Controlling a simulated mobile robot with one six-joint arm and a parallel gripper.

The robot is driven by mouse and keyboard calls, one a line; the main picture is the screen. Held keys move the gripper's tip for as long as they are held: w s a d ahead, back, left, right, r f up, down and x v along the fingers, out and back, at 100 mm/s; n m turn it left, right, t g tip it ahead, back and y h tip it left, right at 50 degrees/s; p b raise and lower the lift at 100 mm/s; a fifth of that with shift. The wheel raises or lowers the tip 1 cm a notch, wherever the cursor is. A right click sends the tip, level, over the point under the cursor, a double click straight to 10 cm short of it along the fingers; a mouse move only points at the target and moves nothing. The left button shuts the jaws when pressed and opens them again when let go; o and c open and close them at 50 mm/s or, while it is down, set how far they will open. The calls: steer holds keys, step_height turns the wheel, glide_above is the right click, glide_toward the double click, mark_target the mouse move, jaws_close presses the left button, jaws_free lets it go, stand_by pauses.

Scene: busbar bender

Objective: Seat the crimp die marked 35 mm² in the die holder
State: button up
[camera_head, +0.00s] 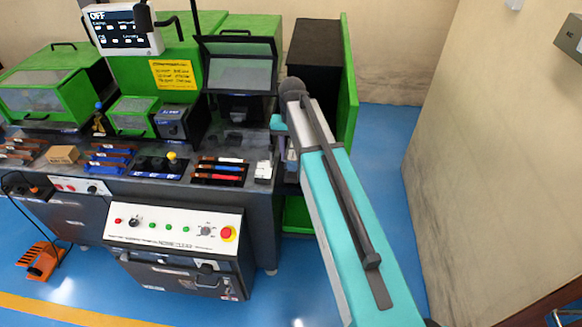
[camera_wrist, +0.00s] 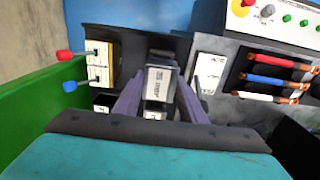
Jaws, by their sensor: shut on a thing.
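My gripper (camera_wrist: 160,92) shows in the wrist view, its two dark fingers shut on a small block, the crimp die (camera_wrist: 160,78). The die has a pale face with dark print, too small and blurred to read. It sits between the fingertips, over a dark surface. Another pale labelled piece (camera_wrist: 155,111) shows just below it, between the fingers. In the head view my arm hides the gripper and the held die. I cannot clearly pick out the die holder in either view.
A white labelled block (camera_wrist: 208,72) lies beside the rack of coloured bars (camera_wrist: 272,80). Red-knobbed (camera_wrist: 64,55) and blue-knobbed (camera_wrist: 69,86) levers stand left of the die. A green panel (camera_head: 348,95) borders the work area. An open hinged guard (camera_head: 238,72) stands over the bench.

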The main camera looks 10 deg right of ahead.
steer(key=shift+r+p, duration=1.05)
steer(key=shift+r, duration=0.8)
steer(key=shift+s, duration=0.1)
steer(key=s+n+b, duration=0.1)
steer(key=n, duration=0.1)
steer(key=s+r+n+b, duration=0.1)
steer(key=n+b, duration=0.1)
steer(key=n, duration=0.1)
steer(key=shift+s+b, duration=0.2)
steer(key=shift+b, duration=0.1)
steer(key=n, duration=0.1)
steer(key=s+n+b, duration=0.1)
steer(key=n, duration=0.1)
steer(key=r+n, duration=0.1)
steer(key=shift+s+b, duration=0.35)
steer(key=shift+b, duration=0.05)
